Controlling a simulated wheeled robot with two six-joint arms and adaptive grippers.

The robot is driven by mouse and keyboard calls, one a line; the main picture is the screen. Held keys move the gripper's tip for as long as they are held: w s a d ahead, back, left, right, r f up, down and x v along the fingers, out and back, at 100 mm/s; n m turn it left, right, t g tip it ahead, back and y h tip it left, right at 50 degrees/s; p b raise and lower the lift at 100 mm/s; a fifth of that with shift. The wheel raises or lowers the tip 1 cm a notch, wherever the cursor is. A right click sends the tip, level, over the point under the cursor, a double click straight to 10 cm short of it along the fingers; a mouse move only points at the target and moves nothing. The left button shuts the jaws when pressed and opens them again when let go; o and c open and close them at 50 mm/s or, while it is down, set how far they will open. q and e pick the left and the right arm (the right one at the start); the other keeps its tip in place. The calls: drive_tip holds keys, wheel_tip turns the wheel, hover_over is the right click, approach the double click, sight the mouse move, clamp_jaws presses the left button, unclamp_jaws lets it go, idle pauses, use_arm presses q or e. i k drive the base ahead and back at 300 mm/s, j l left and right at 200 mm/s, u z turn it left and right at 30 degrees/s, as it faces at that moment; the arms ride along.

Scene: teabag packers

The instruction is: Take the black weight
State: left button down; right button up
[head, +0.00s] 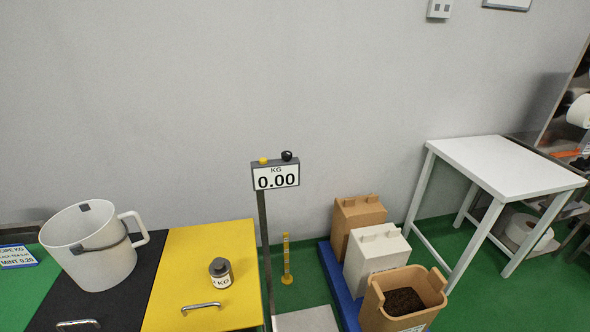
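A small dark weight (220,272) stands upright on the yellow cabinet top (190,245). It has a dark grey body with a knob on top and a pale label reading KG. It looks dark grey to black. Nothing touches it. Neither of my grippers is in the head view.
A large white jug (92,250) stands on the black top (120,300) to the left. A scale display (276,178) reading 0.00 stands right of the yellow top. Several bins, including a tan one with dark contents (405,302), sit further right. A white table (500,165) stands beyond.

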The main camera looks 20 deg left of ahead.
sight(220, 270)
drive_tip(key=u, duration=1.35)
drive_tip(key=i+j+z, duration=0.1)
drive_tip(key=j, duration=0.2)
